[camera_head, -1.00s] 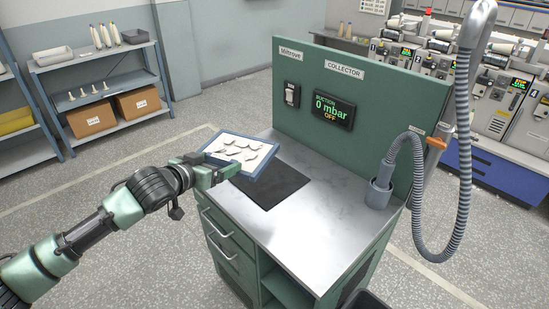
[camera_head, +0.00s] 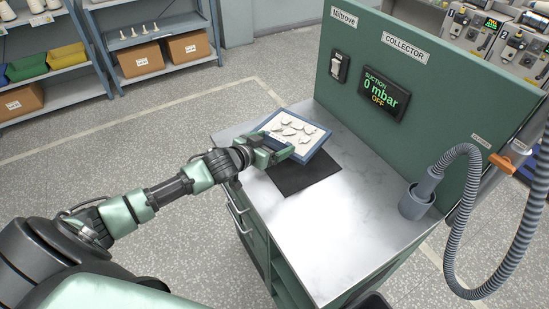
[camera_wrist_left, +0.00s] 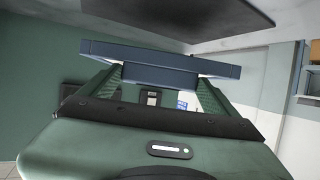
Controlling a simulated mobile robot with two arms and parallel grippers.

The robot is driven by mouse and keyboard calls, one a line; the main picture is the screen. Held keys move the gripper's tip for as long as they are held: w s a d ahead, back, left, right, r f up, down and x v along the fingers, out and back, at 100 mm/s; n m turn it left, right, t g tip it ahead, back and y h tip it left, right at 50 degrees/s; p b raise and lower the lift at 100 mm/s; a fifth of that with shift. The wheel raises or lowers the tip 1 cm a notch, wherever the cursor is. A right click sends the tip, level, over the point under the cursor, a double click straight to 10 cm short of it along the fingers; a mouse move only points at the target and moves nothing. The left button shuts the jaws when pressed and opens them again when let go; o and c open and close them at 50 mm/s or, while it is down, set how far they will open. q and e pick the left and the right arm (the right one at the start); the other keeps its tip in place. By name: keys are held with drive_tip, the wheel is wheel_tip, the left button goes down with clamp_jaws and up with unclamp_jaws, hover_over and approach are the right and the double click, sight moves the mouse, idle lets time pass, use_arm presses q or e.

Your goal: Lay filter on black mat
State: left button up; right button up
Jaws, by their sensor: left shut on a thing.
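The filter is a flat panel with a blue frame and a pale face bearing several grey-white clumps (camera_head: 305,128). My left gripper (camera_head: 277,150) is shut on its near-left edge and holds it tilted above the worktop. In the left wrist view the filter's blue frame (camera_wrist_left: 160,62) spans between the fingers. The black mat (camera_head: 308,176) lies flat on the metal worktop, just below and in front of the filter in the head view; the filter and gripper cover its far part. A dark flat shape, likely the mat, shows at the top of the wrist view. My right gripper is not in view.
A green collector panel (camera_head: 425,85) with a switch and a "0 mbar OFF" display stands behind the worktop (camera_head: 345,225). A grey hose (camera_head: 533,215) and its cup-shaped holder (camera_head: 414,203) are at the right. The worktop between mat and holder is clear.

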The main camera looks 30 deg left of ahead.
use_arm(q)
wheel_tip(320, 180, down, 8)
drive_tip(key=shift+w, duration=0.15)
idle(0.4)
drive_tip(key=o, duration=1.3)
drive_tip(key=shift+f, duration=0.2)
drive_tip(key=shift+r, duration=0.25)
drive_tip(key=shift+s, duration=0.4)
drive_tip(key=v, duration=1)
drive_tip(key=shift+s+a+b, duration=0.1)
drive_tip(key=shift+s+b, duration=0.15)
drive_tip(key=shift+b, duration=0.1)
drive_tip(key=shift+s+a+r, duration=0.1)
drive_tip(key=shift+s+r, duration=0.15)
drive_tip(key=shift+s, duration=0.15)
drive_tip(key=shift+f, duration=0.1)
